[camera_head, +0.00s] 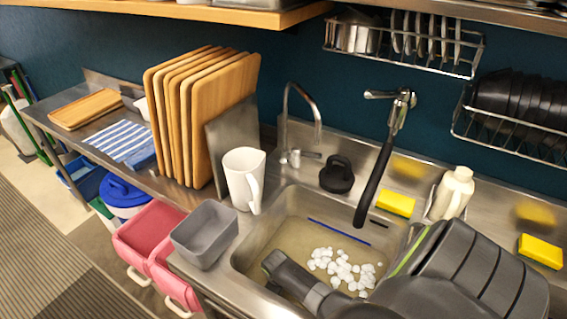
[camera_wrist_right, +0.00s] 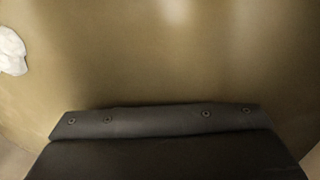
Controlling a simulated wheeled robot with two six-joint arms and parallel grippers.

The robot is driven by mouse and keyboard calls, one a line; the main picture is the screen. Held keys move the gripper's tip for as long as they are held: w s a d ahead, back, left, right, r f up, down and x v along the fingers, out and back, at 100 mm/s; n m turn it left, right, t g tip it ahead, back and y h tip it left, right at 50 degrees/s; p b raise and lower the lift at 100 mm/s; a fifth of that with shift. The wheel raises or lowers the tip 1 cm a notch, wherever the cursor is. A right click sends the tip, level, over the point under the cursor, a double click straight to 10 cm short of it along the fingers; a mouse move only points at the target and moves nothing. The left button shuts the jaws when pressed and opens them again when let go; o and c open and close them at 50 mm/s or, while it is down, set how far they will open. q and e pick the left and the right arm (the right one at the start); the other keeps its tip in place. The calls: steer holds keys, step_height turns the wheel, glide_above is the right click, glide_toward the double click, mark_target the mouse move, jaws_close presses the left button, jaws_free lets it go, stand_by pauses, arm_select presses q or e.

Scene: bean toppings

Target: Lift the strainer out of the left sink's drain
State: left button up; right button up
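The left sink (camera_head: 247,262) holds murky brownish water with a cluster of white lumps (camera_head: 340,268) in it. I cannot make out the strainer or the drain in either view; the cloudy water or my arm may hide them. My right arm (camera_head: 450,270) comes in from the lower right and reaches over the sink, left of the white lumps. In the right wrist view, a dark bar with screws, part of my right gripper (camera_wrist_right: 155,122), faces plain brown water; its fingertips do not show clearly. A white lump (camera_wrist_right: 12,50) is at the left edge. My left gripper is not in view.
A faucet with a black spray handle (camera_head: 375,185) hangs over the sink. A blue stick (camera_head: 338,232) lies in the sink. A white pitcher (camera_head: 243,178), grey bin (camera_head: 204,234), black round knobbed object (camera_head: 337,174), yellow sponge (camera_head: 395,204) and white bottle (camera_head: 453,192) stand around it.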

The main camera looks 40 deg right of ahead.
steer(key=shift+f, duration=0.15)
jaws_close()
stand_by(0.4)
steer(key=shift+r, duration=0.7)
step_height(320, 180, up, 27)
steer(key=p, duration=0.3)
steer(key=shift+f, duration=0.15)
